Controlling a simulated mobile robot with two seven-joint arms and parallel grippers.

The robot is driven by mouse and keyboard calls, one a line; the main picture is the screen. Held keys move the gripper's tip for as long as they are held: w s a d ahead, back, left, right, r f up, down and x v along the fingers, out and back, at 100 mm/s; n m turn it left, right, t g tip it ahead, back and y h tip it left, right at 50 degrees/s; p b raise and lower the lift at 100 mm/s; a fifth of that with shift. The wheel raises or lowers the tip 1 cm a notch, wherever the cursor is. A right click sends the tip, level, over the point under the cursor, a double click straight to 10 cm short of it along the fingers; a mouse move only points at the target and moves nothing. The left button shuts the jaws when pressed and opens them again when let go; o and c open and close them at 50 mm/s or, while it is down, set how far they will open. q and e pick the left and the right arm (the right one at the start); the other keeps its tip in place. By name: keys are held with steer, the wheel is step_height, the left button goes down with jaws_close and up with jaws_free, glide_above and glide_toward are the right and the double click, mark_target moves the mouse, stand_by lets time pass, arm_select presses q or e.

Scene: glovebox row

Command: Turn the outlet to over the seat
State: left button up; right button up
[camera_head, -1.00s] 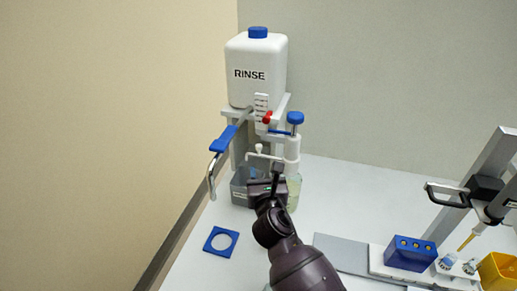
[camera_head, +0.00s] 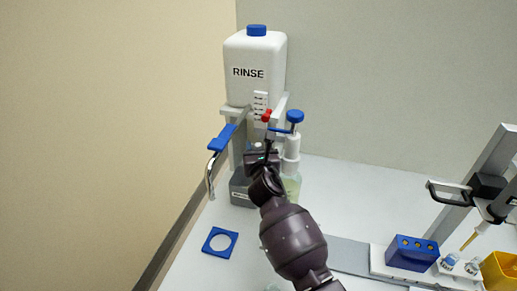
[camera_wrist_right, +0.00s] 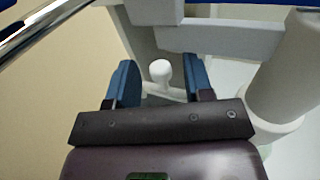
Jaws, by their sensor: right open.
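The knob shows faintly above my right gripper in the head view (camera_head: 257,146). My right gripper (camera_head: 263,157) is at the outlet, hiding most of it. In the wrist view, its blue fingers (camera_wrist_right: 160,84) are open, one on each side of the knob; contact is not clear. My left gripper is not in view.
A RINSE tank (camera_head: 254,72) stands behind, with a blue-sleeved metal spout (camera_head: 221,140) reaching left of my gripper. A grey bin (camera_head: 239,190) stands below. A blue rack (camera_head: 411,253) and yellow box (camera_head: 500,270) are at right. The bench around the seat is clear.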

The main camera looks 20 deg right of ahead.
jaws_close()
stand_by(0.3)
